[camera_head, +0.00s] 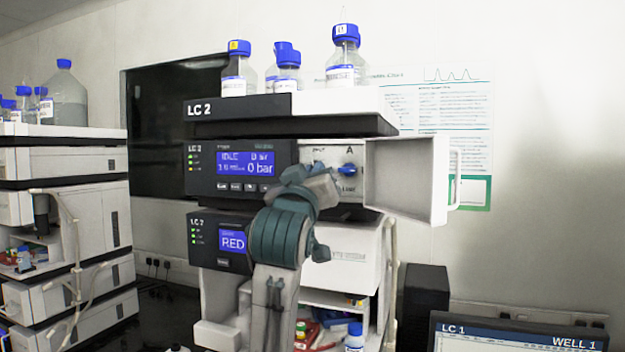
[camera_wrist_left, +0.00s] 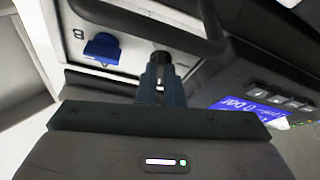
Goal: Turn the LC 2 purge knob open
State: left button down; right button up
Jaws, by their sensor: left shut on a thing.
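The LC 2 stack (camera_head: 240,107) has a pale valve panel (camera_head: 320,154) beside its blue pump display (camera_head: 245,163). A blue knob (camera_head: 348,169) sits on the panel's right side, and it also shows in the left wrist view (camera_wrist_left: 103,47). My left gripper (camera_head: 322,170) is at the panel, left of the blue knob. In the left wrist view its fingers (camera_wrist_left: 160,82) are shut on a small black knob (camera_wrist_left: 160,60), which I take as the purge knob. In the head view the gripper hides this knob, and its turn angle cannot be told. My right gripper is not in view.
A white door (camera_head: 405,180) with a handle stands swung open right of the panel. Bottles with blue caps (camera_head: 345,58) stand on top of the stack. Another stack (camera_head: 70,190) is at the left, and a monitor (camera_head: 515,335) is at lower right.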

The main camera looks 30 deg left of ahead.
pick_arm(q)
jog(key=n+g+y, duration=0.1)
jog(key=n, duration=0.1)
jog(key=n+y+b, duration=0.1)
jog(key=n, duration=0.2)
jog(key=shift+d+g+b, duration=0.15)
jog(key=shift+g+b, duration=0.15)
jog(key=shift+g, duration=0.1)
jog(key=n+g, duration=0.1)
jog(key=n, duration=0.1)
jog(key=n+y+b, duration=0.1)
jog(key=n, duration=0.1)
jog(key=shift+r+n+g, duration=0.1)
jog(key=shift+n+g, duration=0.3)
jog(key=n+g+b, duration=0.1)
jog(key=n+g, duration=0.1)
jog(key=n, duration=0.4)
jog(key=shift+r, duration=0.15)
jog(key=c, duration=1.5)
grip_release()
jog(key=shift+w, duration=0.1)
jog(key=shift+c, duration=0.2)
jog(key=shift+b, duration=0.3)
